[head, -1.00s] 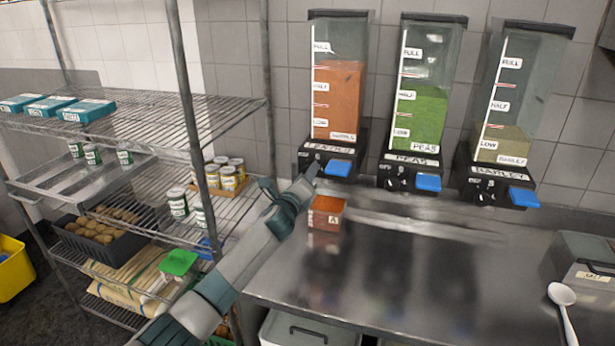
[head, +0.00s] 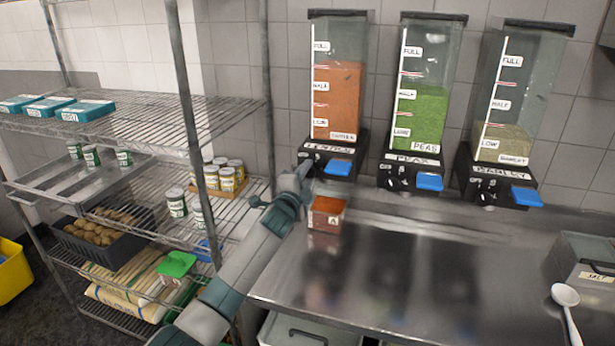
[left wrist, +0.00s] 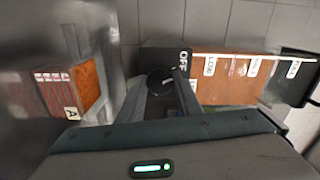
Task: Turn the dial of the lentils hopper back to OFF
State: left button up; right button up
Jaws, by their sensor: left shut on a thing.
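The lentils hopper (head: 338,95) is the leftmost of the three wall dispensers, with orange lentils behind a clear front and a black base with a blue lever (head: 338,167). My left gripper (head: 303,172) reaches the left side of that base and hides its dial in the head view. In the left wrist view the round black dial (left wrist: 160,82) sits between my two fingers, which are shut on it. An OFF label (left wrist: 184,60) is beside it; the dial's exact pointing is too dark to tell. My right gripper is out of view.
A small box of orange lentils marked A (head: 326,214) stands on the steel counter (head: 400,270) below the hopper. The peas hopper (head: 425,110) and barley hopper (head: 510,100) are to the right. A wire shelf rack (head: 130,130) stands left of my arm.

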pick_arm(q)
jog(key=shift+n, duration=0.6)
jog(key=o, duration=1)
jog(key=shift+o, duration=0.2)
jog(key=shift+s, duration=0.1)
jog(key=b+v, duration=0.4)
jog(key=v, duration=1.3)
jog(key=shift+a, duration=0.1)
